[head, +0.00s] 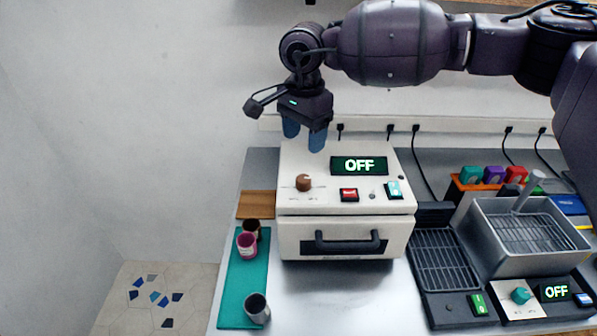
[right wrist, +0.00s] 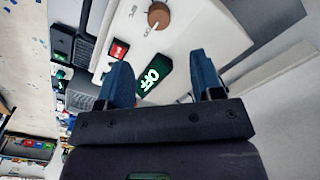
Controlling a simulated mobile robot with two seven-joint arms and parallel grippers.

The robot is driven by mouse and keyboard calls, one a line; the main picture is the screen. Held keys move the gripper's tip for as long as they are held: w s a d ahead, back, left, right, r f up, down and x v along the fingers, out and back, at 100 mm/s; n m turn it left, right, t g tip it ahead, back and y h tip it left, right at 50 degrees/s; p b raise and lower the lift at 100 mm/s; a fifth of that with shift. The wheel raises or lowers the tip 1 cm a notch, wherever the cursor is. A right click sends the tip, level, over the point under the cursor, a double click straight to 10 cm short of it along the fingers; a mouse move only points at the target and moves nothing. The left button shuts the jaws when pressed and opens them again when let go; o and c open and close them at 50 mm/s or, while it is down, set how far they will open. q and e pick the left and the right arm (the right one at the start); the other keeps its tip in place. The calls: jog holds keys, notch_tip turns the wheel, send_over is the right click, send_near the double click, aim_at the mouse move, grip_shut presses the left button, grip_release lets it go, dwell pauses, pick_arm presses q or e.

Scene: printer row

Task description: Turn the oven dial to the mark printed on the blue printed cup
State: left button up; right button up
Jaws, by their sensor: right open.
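The white oven (head: 345,225) stands on the counter, its display reading OFF. Its brown dial (head: 304,183) sits on the sloping panel, and also shows in the right wrist view (right wrist: 158,15); its marks are too small to read. My right gripper (head: 305,138) is open and empty, above and behind the dial, fingers pointing down. The fingers show apart in the right wrist view (right wrist: 164,75). On a teal mat (head: 236,290) are a magenta cup (head: 246,246), a dark brown cup (head: 252,228) and a dark grey cup (head: 257,309). No cup looks clearly blue; no printed mark is readable. My left gripper is out of view.
At right stand a grey fryer (head: 490,225) with a teal dial (head: 521,296) and a wire rack (head: 440,260). An orange holder (head: 460,185) with coloured items stands behind. The counter before the oven is clear.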

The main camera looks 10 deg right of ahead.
aim_at(304, 178)
notch_tip(304, 178, down, 11)
jog(key=shift+s+r+p, duration=0.1)
jog(key=shift+p, duration=0.65)
jog(key=c, duration=0.9)
